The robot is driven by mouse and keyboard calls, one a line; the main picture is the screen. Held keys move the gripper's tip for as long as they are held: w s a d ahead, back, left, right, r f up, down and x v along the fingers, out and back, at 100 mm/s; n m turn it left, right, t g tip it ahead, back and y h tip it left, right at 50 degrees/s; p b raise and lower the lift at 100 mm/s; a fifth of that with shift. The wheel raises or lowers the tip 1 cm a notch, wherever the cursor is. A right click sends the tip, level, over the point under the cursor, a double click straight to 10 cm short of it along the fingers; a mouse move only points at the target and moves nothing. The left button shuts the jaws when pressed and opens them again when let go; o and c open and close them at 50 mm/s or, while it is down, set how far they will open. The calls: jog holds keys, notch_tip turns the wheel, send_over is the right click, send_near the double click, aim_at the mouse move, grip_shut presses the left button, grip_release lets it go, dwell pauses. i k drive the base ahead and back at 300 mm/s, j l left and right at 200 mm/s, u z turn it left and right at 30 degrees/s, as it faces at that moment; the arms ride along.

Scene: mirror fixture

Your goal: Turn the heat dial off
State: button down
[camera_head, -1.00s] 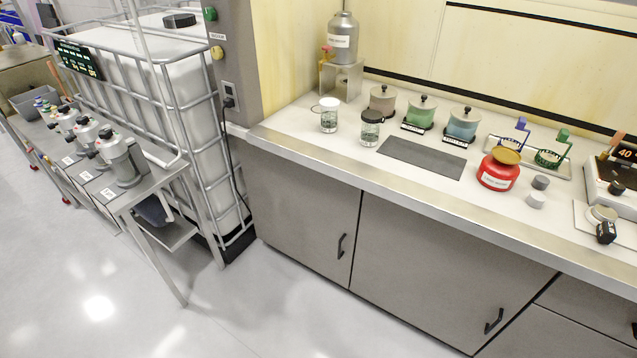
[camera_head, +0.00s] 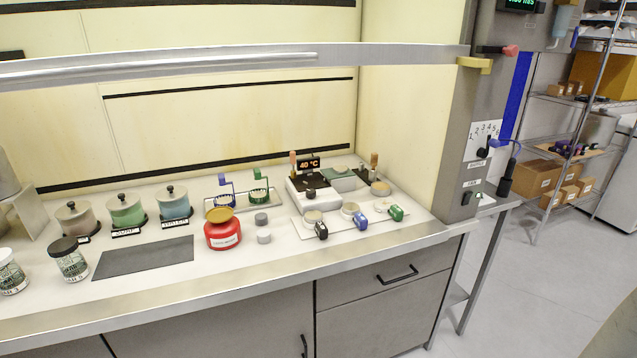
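A white hot plate unit (camera_head: 318,204) stands on the bench, right of centre. A small display (camera_head: 308,163) at its back reads 40 °C. A small dark knob (camera_head: 311,193) sits at its front; its setting is too small to read. A numbered dial plate (camera_head: 483,140) with a dark pointer is on the grey post at the right; I cannot tell which of the two is the heat dial. My gripper is not in view.
A raised sash bar (camera_head: 200,65) crosses above. Floor (camera_head: 560,270) is clear at the right.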

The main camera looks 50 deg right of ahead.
aim_at(311, 193)
jog(key=k+z, duration=0.1)
jog(key=z, duration=0.8)
